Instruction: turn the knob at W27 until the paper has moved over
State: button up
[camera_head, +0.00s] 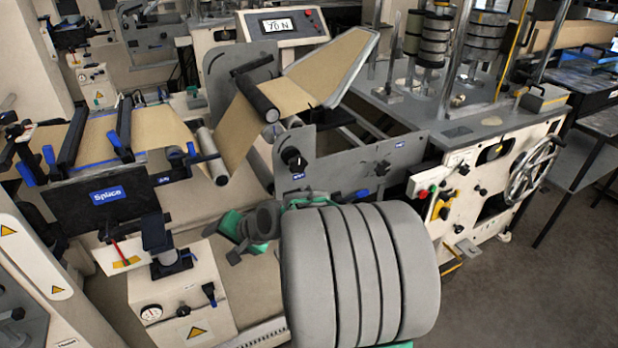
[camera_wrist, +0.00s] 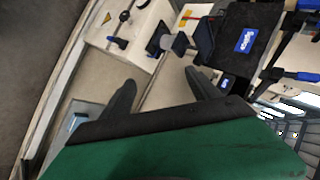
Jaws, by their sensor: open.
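A round black knob (camera_head: 292,158) with a light mark sits on the grey side plate (camera_head: 330,150) below the paper's path. A smaller dark knob (camera_head: 383,168) is further right on this plate. Small blue labels are near both, but I cannot read W27 on either. The brown kraft paper (camera_head: 245,120) runs from the left table over rollers and up to the right. My gripper (camera_wrist: 160,88) is open and empty, its two dark fingers apart. In the head view my gripper (camera_head: 250,225) is low and left of the black knob, partly hidden by my arm. The wrist view shows neither knob.
The black "Splice" table (camera_head: 100,205) stands left, with a cream box (camera_head: 185,295) carrying a gauge below it. It also shows in the wrist view (camera_wrist: 125,30). A cream machine with a handwheel (camera_head: 532,168) stands right. Grey floor is open at lower right.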

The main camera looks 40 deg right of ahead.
jog(key=shift+o, duration=0.2)
jog(key=w+d+r+m+t+h, duration=0.1)
jog(key=w+d+r+m+t, duration=0.1)
jog(key=d+m, duration=0.4)
jog(key=d+t+p, duration=0.1)
jog(key=d, duration=0.2)
jog(key=shift+t, duration=0.3)
jog(key=m+t+h+p, duration=0.1)
jog(key=m+t+h, duration=0.5)
jog(key=m, duration=0.8)
send_near(299, 166)
jog(key=w+g+h, duration=0.1)
jog(key=x, duration=0.6)
jog(key=p+x, duration=0.1)
jog(key=x, duration=0.3)
jog(key=shift+a+r, duration=0.15)
jog(key=shift+r, duration=0.15)
jog(key=shift+c, duration=0.5)
